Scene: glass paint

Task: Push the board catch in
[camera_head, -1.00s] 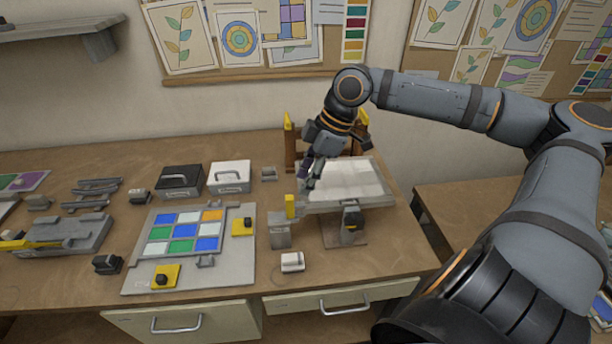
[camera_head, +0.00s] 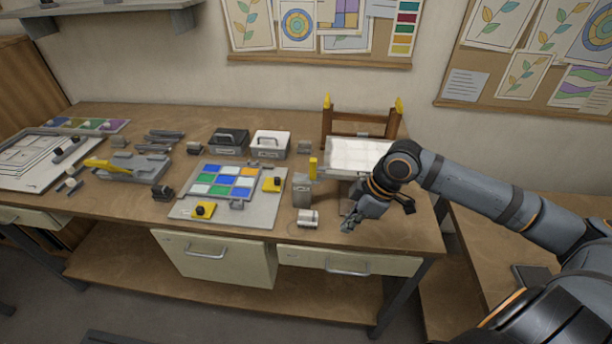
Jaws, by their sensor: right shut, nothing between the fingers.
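The grey board (camera_head: 257,213) lies flat on the bench and holds several blue, green, white and orange glass tiles (camera_head: 222,183). A yellow piece with a black knob (camera_head: 203,209) sits at its front left, and another yellow piece (camera_head: 273,184) at its right edge. A small grey part (camera_head: 237,205) sits at the front edge of the tiles; I cannot tell which of these is the catch. My right gripper (camera_head: 348,225) is shut and empty, low near the bench's front edge, right of the board and apart from it. My left gripper is not in view.
A pale panel (camera_head: 355,155) on a stand is behind my right arm, with a wooden frame (camera_head: 328,125) behind it. A grey block (camera_head: 302,190) and a small white box (camera_head: 307,218) stand between board and gripper. Black (camera_head: 229,142) and white (camera_head: 270,144) boxes stand behind the board.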

